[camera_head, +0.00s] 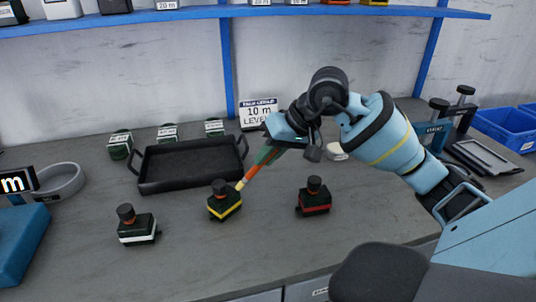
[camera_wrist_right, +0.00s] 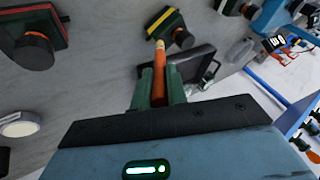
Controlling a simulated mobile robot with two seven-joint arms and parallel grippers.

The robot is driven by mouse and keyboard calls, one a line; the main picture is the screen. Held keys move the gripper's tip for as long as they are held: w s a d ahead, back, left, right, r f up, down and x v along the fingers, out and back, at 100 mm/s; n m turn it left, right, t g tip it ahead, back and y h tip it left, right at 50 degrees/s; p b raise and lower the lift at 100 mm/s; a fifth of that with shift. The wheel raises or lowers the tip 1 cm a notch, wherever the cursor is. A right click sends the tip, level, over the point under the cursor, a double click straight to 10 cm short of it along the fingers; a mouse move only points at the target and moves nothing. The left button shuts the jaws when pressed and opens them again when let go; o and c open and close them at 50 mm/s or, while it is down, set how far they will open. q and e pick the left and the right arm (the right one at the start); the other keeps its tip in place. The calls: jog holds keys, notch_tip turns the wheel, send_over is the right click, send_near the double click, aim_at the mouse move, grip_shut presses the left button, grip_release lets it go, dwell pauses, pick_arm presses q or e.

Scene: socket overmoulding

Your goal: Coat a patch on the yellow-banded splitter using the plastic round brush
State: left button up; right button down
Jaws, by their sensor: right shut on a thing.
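The yellow-banded splitter (camera_head: 224,202) stands on the grey bench, a dark block with a round black knob on top; it also shows at the top of the right wrist view (camera_wrist_right: 165,28). My right gripper (camera_head: 268,155) is shut on the round brush (camera_head: 247,177), which has an orange handle and a pale tip. In the right wrist view the brush (camera_wrist_right: 159,80) points away between the green fingers. Its tip is at or very near the splitter's right side; I cannot tell if they touch. My left gripper is not in view.
A white-banded splitter (camera_head: 137,228) stands to the left and a red-banded one (camera_head: 314,198) to the right. A black tray (camera_head: 190,166) lies behind, with several small green-and-black boxes beyond it. A sign (camera_head: 258,112) stands at the wall. The front bench is clear.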

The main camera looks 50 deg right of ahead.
jog(key=shift+f, duration=0.35)
jog(key=shift+r, duration=0.1)
jog(key=shift+w+r, duration=0.1)
jog(key=shift+w, duration=0.4)
jog(key=shift+w+a+p, duration=0.15)
jog(key=shift+w+p, duration=0.4)
jog(key=shift+w, duration=0.95)
jog(key=shift+f, duration=0.25)
